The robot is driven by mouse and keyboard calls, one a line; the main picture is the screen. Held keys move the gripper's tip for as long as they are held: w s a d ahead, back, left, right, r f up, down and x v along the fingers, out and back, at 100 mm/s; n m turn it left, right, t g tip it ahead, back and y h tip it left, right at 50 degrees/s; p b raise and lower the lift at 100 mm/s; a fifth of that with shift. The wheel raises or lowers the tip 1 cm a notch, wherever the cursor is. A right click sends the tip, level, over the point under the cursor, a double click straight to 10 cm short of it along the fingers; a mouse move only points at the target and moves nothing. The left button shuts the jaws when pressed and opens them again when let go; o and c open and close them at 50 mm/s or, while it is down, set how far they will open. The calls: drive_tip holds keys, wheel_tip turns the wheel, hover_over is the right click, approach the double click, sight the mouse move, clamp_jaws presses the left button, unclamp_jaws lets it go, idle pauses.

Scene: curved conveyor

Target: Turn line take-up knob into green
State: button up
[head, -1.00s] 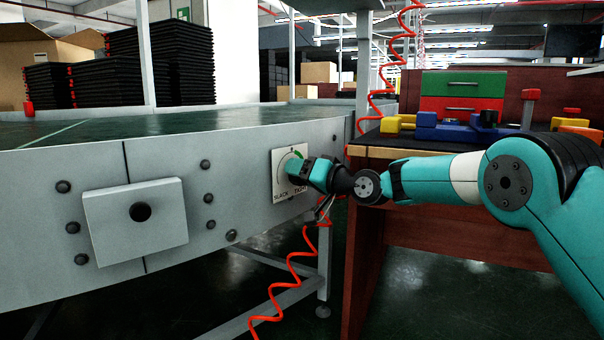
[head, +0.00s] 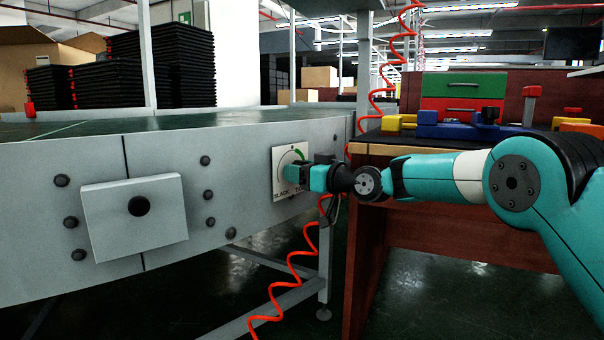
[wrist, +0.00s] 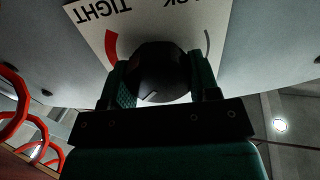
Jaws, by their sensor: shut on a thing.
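The take-up knob (wrist: 160,72) is dark and round, set on a white dial plate (head: 279,185) on the conveyor's side wall. The plate carries the words TIGHT and SLACK, upside down in the wrist view. A green arc (head: 299,152) shows at the dial's upper right in the head view. In the wrist view a red arc (wrist: 111,46) lies beside TIGHT and a grey arc (wrist: 207,43) on the other side. My gripper (head: 294,174) is shut on the knob, one finger on each side. A small pale mark shows at the knob's lower edge; where the knob points is unclear.
The grey conveyor wall (head: 50,240) has bolts and a box with a black button (head: 139,206). A red coiled hose (head: 285,290) hangs below and right of the dial.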

idle(0.4)
drive_tip(key=o, duration=0.9)
drive_tip(key=p+v, duration=0.3)
drive_tip(key=v, duration=1.4)
drive_tip(key=shift+s+d+p, duration=0.15)
drive_tip(key=shift+d+p, duration=0.05)
drive_tip(key=shift+p, duration=0.2)
drive_tip(key=shift+r, duration=0.1)
drive_tip(key=s+r+m+g+h+p, duration=0.1)
drive_tip(key=s+r+g+h+p, duration=0.25)
drive_tip(key=s, duration=0.75)
drive_tip(key=s+r+g+h+p, duration=0.25)
drive_tip(key=s+g+p, duration=0.2)
drive_tip(key=s, duration=0.75)
drive_tip(key=s+d+m+g+h+p, duration=0.2)
drive_tip(key=s+d+m+h+p, duration=0.25)
drive_tip(key=s, duration=0.85)
drive_tip(key=shift+n, duration=0.75)
drive_tip(key=r+p, duration=1.2)
drive_tip(key=d+r+p, duration=0.1)
drive_tip(key=r+p, duration=1.1)
drive_tip(key=r, duration=0.1)
drive_tip(key=d+r+p, duration=0.1)
drive_tip(key=r+p, duration=1.1)
drive_tip(key=p, duration=0.1)
drive_tip(key=shift+s+r, duration=0.1)
drive_tip(key=shift+r, duration=0.05)
